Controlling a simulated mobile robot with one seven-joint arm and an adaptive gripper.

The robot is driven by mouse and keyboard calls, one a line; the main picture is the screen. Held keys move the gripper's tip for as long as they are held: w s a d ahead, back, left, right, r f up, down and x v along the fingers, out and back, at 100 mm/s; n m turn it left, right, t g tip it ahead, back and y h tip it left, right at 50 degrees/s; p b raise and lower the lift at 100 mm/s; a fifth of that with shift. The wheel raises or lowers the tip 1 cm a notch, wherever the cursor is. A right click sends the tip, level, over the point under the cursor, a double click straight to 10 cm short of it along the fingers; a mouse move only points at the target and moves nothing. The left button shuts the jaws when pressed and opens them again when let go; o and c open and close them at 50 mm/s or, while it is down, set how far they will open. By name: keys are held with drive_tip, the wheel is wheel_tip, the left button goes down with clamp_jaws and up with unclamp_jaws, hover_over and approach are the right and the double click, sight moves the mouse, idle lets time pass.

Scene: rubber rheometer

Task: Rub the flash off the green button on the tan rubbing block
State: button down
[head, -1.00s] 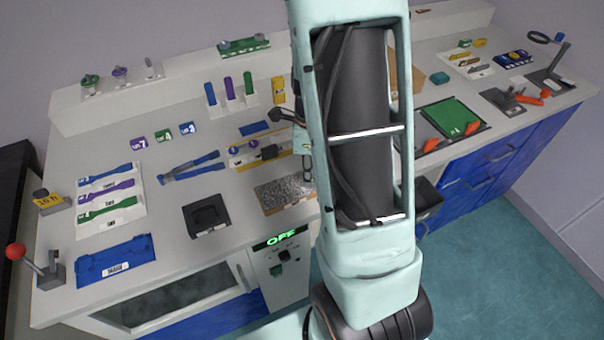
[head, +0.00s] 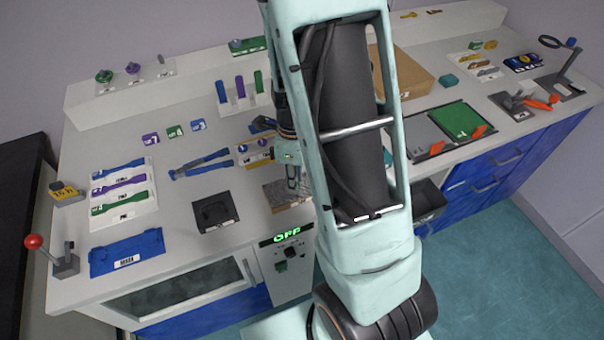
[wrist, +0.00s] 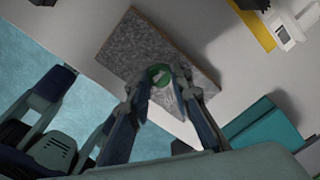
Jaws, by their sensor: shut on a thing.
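The rubbing block (head: 282,197) lies near the bench's front edge, behind the OFF panel. It has a speckled grey-brown top and is partly hidden by my arm in the head view. In the wrist view the block (wrist: 135,48) fills the upper middle. The green button (wrist: 160,74) is a small round piece with a pale patch. My gripper (wrist: 161,82) is shut on it, over the block's face. I cannot tell whether the button touches the block. In the head view my gripper (head: 296,188) is low at the block, and the button is hidden.
A black square plate (head: 215,213) lies left of the block, with blue tongs (head: 203,163) behind it. A panel reading OFF (head: 288,240) is on the bench front below. A teal block (wrist: 262,125) shows right of my gripper in the wrist view.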

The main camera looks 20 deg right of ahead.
sight(276, 195)
drive_tip(key=shift+s+a+f, duration=0.15)
drive_tip(key=shift+s+a, duration=0.05)
drive_tip(key=shift+a, duration=0.65)
drive_tip(key=shift+s+a+p, duration=0.1)
drive_tip(key=shift+a+p, duration=0.75)
drive_tip(key=shift+a, duration=1)
drive_tip(key=r+p, duration=0.5)
drive_tip(key=shift+w+d+r, duration=0.15)
drive_tip(key=shift+w+r, duration=0.1)
drive_tip(key=shift+r+p, duration=0.65)
drive_tip(key=shift+r, duration=0.25)
